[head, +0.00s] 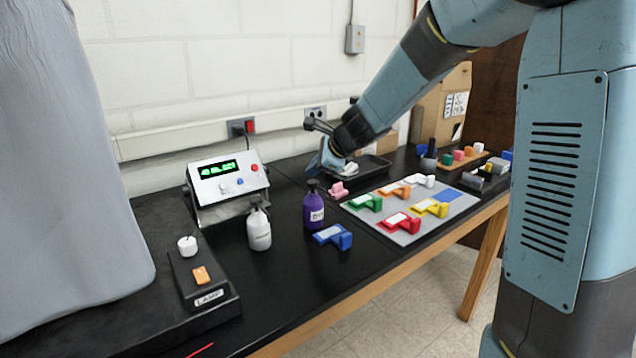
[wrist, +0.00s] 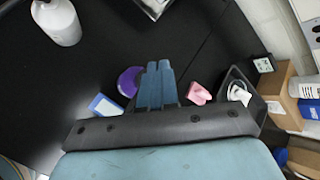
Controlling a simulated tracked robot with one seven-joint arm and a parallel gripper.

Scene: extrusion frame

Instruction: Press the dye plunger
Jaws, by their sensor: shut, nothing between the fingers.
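A purple bottle (head: 314,209) with a white label stands upright on the black bench, and its black plunger top (head: 312,185) points up. My gripper (head: 316,170) is just above and behind the plunger in the head view, and I see no clear contact. In the wrist view my gripper (wrist: 157,84) has its two blue fingers together with nothing between them. The purple bottle (wrist: 128,80) shows left of the fingers there. The fingers may hide part of it, and its plunger cannot be made out.
A white bottle (head: 259,230) stands left of the purple one. A blue block (head: 333,237) and a pink block (head: 338,191) are close by. A control box (head: 228,180) with a green display stands behind left. A grey mat (head: 402,235) with colored blocks lies right.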

